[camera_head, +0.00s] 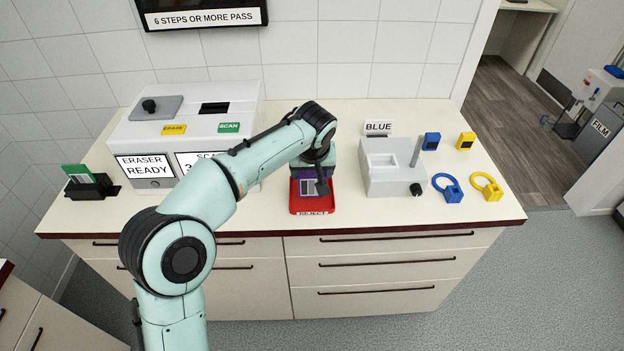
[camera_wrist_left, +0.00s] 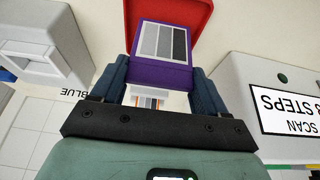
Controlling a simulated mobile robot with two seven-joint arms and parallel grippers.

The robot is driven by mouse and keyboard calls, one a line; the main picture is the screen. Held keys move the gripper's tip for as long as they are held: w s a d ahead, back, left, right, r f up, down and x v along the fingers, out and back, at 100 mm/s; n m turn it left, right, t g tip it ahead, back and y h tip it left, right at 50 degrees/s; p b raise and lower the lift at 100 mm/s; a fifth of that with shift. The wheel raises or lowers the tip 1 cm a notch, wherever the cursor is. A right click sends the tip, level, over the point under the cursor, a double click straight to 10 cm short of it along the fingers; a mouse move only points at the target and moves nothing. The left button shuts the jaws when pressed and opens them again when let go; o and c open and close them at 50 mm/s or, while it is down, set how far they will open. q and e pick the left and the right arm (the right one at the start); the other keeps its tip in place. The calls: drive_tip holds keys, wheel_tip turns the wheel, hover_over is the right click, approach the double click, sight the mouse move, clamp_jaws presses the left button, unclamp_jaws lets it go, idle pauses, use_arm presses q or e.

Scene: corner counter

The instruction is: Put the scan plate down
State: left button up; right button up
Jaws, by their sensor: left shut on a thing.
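The scan plate (camera_wrist_left: 163,52) is a purple block with a label of grey stripes that range from pale to dark. My left gripper (camera_wrist_left: 156,84) is shut on it, one finger on each side. In the head view the plate (camera_head: 307,187) is partly hidden by my left gripper (camera_head: 321,180) and lies over the red reject tray (camera_head: 311,209). In the wrist view the red tray (camera_wrist_left: 190,8) shows behind the plate. I cannot tell whether the plate touches the tray. My right gripper is in neither view.
Left is the white eraser and scanner machine (camera_head: 205,130), with a black holder (camera_head: 92,186) carrying a green-topped plate. Right is a pale grey device (camera_head: 390,170), with blue (camera_head: 448,189) and yellow (camera_head: 487,187) rings beyond it. Bare counter lies between tray and grey device.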

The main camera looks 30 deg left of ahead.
use_arm(q)
drive_tip(key=shift+f, duration=1.35)
drive_tip(key=shift+f+b, duration=0.15)
drive_tip(key=shift+b, duration=0.15)
drive_tip(key=o, duration=1)
drive_tip(key=shift+o, duration=0.2)
drive_tip(key=shift+r, duration=0.3)
drive_tip(key=p+v, duration=0.1)
drive_tip(key=v, duration=1)
drive_tip(key=shift+r+p, duration=0.3)
drive_tip(key=shift+r, duration=0.1)
drive_tip(key=shift+s+d, duration=0.1)
